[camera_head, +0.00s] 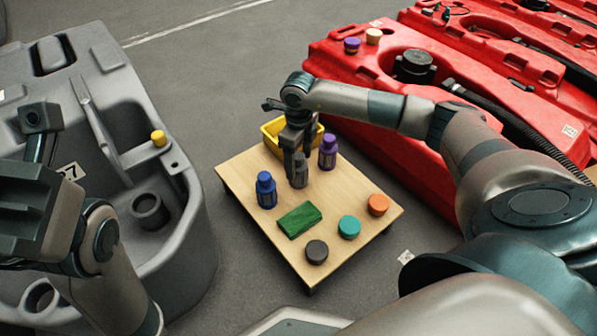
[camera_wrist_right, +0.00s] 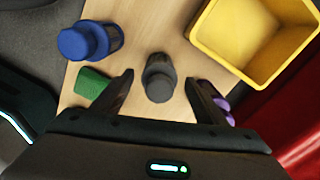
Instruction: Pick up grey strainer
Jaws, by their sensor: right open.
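The grey strainer (camera_head: 300,171) stands upright on a light wooden board (camera_head: 240,172), between the blue and purple ones. It also shows in the right wrist view (camera_wrist_right: 158,80). My right gripper (camera_head: 294,168) is open and points down at it. In the wrist view its two fingers (camera_wrist_right: 160,82) are on either side of the grey strainer, with gaps between. The fingers hide part of the strainer in the head view. My left arm is at the left edge; its gripper (camera_head: 38,120) shows only in part, and its jaws are unclear.
A blue strainer (camera_head: 265,190), a purple strainer (camera_head: 328,151) and a yellow bin (camera_head: 271,134) stand close by. A green block (camera_head: 299,220) and black, teal and orange caps lie nearer. A grey tank (camera_head: 190,240) is left; red tanks (camera_head: 390,120) are right.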

